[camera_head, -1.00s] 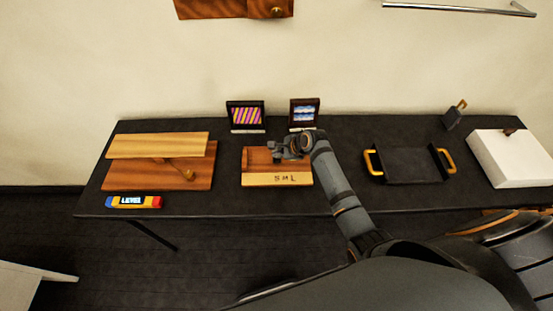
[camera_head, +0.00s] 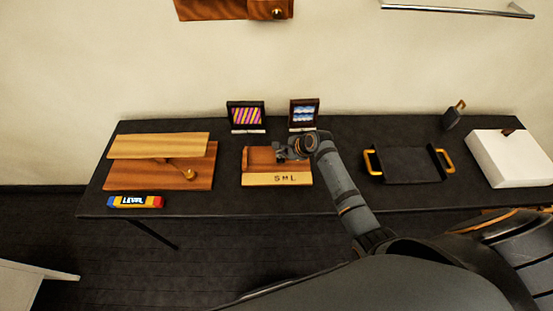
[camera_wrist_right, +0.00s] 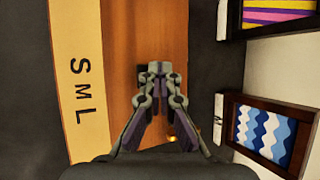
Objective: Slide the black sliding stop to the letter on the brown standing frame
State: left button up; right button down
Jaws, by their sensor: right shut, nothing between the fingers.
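A wooden sizing board (camera_head: 262,158) lies mid-table, with a pale front strip marked S, M, L (camera_head: 280,179); the letters are clear in the right wrist view (camera_wrist_right: 81,92). The brown standing frame (camera_head: 304,113) holds a blue and white wave picture and stands behind the board; it also shows in the right wrist view (camera_wrist_right: 284,162). Its white label is too small to read. My right gripper (camera_wrist_right: 155,68) is shut and empty over the board, beside the strip. My left gripper is out of view.
A black frame (camera_head: 229,115) with a striped picture stands left of the brown one. A wooden stand (camera_head: 130,179) and a level (camera_head: 135,201) are at left. A black tray (camera_head: 412,166) and white block (camera_head: 513,158) are at right.

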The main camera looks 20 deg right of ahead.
aim_at(285, 161)
jog(key=shift+s+d+p, duration=0.25)
jog(key=shift+d+p, duration=0.15)
jog(key=shift+d, duration=0.35)
dwell(0.4)
jog(key=shift+r+p, duration=0.45)
jog(key=shift+p, duration=0.4)
dwell(0.3)
notch_tip(285, 161, up, 7)
jog(key=p, duration=0.8)
